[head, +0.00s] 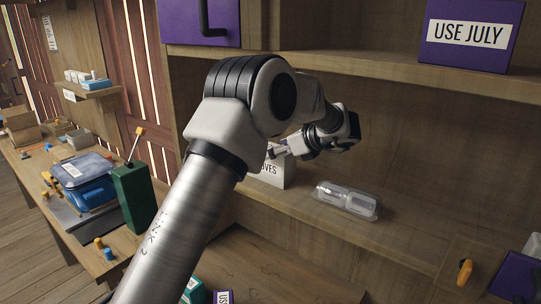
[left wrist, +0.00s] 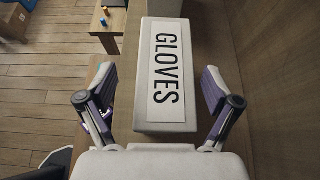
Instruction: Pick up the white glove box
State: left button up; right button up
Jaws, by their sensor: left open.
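The white glove box (left wrist: 146,112) lies between the two open fingers of my left gripper (left wrist: 162,100) in the left wrist view. Its label reads GLOVES, and a gap shows between each finger and the box sides. In the head view the box (head: 284,174) stands on the wooden shelf, its left part hidden behind my left arm. My left gripper (head: 277,151) is at the box's upper part there, partly hidden by the arm. My right gripper is not in view.
A clear plastic container (head: 347,200) lies on the shelf (head: 310,226) right of the box. A purple bin labelled USE JULY (head: 466,58) stands on the upper shelf. A side bench at left holds a blue lidded bin (head: 82,178) and a green container (head: 133,199).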

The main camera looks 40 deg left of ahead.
pick_arm(q)
jog(key=shift+w+a+f, duration=0.2)
jog(key=shift+a+f, duration=0.25)
jog(key=shift+a, duration=0.1)
jog(key=shift+w+a+f, duration=0.2)
jog(key=shift+a+f, duration=0.25)
jog(key=shift+a, duration=0.1)
jog(key=shift+s+r, duration=0.1)
jog(key=shift+s+d+r, duration=0.1)
jog(key=shift+s, duration=0.05)
jog(key=c, duration=1.4)
